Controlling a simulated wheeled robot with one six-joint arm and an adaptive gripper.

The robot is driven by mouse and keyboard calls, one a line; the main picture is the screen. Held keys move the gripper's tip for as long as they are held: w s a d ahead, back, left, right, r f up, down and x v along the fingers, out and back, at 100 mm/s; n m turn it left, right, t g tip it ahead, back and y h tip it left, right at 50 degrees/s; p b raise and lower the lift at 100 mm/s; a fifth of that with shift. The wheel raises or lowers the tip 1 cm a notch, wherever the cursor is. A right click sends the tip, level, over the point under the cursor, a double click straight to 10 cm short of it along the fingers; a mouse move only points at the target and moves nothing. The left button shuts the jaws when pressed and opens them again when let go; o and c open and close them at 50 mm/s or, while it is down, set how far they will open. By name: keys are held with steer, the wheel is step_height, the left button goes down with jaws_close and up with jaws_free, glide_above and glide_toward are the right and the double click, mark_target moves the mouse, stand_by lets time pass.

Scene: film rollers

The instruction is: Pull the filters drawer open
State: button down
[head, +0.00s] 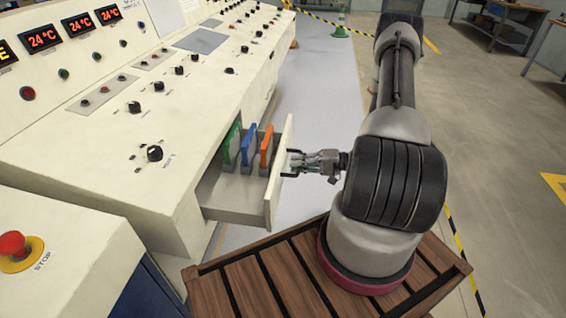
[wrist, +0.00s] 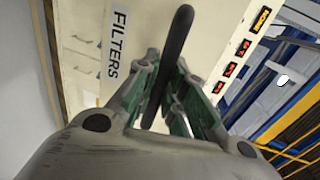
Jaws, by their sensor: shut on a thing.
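The filters drawer (head: 240,200) stands pulled out from the cream console in the head view. Green (head: 231,144), blue (head: 249,143) and orange (head: 266,147) filters stand upright in it. Its front panel carries a dark bar handle, seen in the wrist view (wrist: 180,45) beside the FILTERS label (wrist: 118,45). My gripper (head: 300,163) is at the outer side of the drawer front, its fingers shut around the handle. In the wrist view my gripper (wrist: 172,95) has one finger on each side of the handle.
The console top (head: 110,150) carries knobs, lamps and red temperature displays. A red STOP button (head: 13,244) sits at the lower left. A slatted wooden platform (head: 290,285) lies under my arm.

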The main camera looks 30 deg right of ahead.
steer(key=f+v, duration=0.1)
steer(key=v, duration=0.6)
steer(key=shift+f, duration=0.25)
steer(key=shift+d, duration=0.15)
steer(key=c, duration=1.5)
jaws_free()
steer(key=v, duration=1.2)
